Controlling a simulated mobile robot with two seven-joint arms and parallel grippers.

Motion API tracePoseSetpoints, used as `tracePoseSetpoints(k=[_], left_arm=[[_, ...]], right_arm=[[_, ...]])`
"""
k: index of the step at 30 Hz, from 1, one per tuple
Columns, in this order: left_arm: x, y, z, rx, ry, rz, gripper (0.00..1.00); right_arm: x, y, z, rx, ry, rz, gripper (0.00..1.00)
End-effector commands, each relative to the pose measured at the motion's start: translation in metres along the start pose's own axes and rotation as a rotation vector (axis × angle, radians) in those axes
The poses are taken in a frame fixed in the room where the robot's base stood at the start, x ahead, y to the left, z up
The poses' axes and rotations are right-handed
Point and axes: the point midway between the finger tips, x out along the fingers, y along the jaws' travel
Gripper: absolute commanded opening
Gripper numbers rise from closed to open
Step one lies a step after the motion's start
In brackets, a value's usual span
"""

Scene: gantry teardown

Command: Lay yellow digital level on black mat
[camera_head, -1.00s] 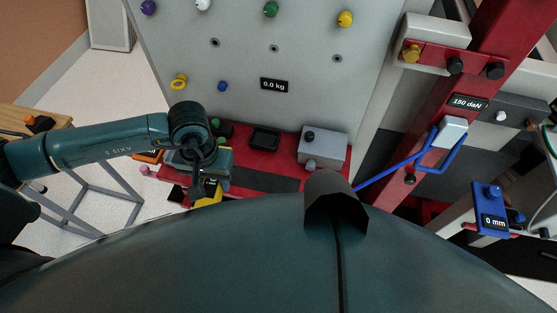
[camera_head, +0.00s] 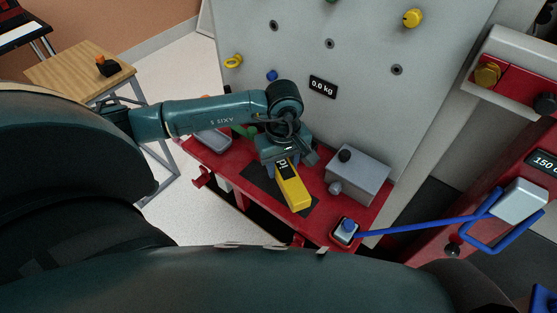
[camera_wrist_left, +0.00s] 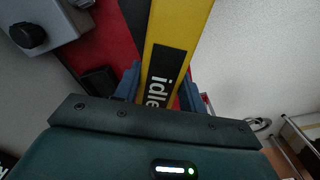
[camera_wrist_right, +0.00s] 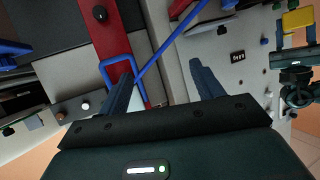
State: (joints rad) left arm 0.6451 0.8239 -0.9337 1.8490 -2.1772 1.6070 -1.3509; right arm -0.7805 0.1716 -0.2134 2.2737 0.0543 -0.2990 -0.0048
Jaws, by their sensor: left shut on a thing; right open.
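The yellow digital level (camera_head: 294,192) is held in my left gripper (camera_head: 284,160), which is shut on it. In the left wrist view the level (camera_wrist_left: 178,38) runs up between the fingers, with a black display reading "idle". The black mat (camera_head: 262,180) lies on the red shelf, partly hidden under the gripper and level. The level is above the mat, crossing it at an angle; I cannot tell whether they touch. My right gripper (camera_wrist_right: 160,88) is open and empty in the right wrist view, and is not seen in the head view.
The pale panel (camera_head: 330,70) rises behind. A blue bar (camera_head: 420,226) crosses at right.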

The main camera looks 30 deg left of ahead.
Motion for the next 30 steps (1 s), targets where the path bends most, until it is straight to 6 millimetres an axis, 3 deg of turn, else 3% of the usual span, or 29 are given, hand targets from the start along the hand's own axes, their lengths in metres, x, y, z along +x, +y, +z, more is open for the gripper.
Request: tracePoseSetpoints(k=[1, 6, 9, 16, 30], left_arm=[[0.025, 0.000, -0.008, -0.114, -0.003, -0.001, 0.09], [0.043, -0.001, -0.028, -0.400, -0.012, -0.007, 0.09], [0.046, -0.002, -0.033, -0.484, -0.015, -0.011, 0.09], [0.053, -0.003, -0.035, -0.520, -0.017, -0.013, 0.09], [0.087, -0.003, -0.034, -0.515, -0.016, -0.010, 0.09]], right_arm=[[0.005, 0.002, 0.016, 0.005, 0.024, -0.001, 0.66], [0.002, 0.002, 0.016, 0.016, 0.082, -0.004, 0.66], [0.001, 0.003, 0.013, 0.019, 0.099, -0.004, 0.66], [0.001, 0.002, 0.014, 0.010, 0.107, -0.006, 0.66], [0.014, -0.002, 0.031, -0.044, 0.096, -0.022, 0.66]])
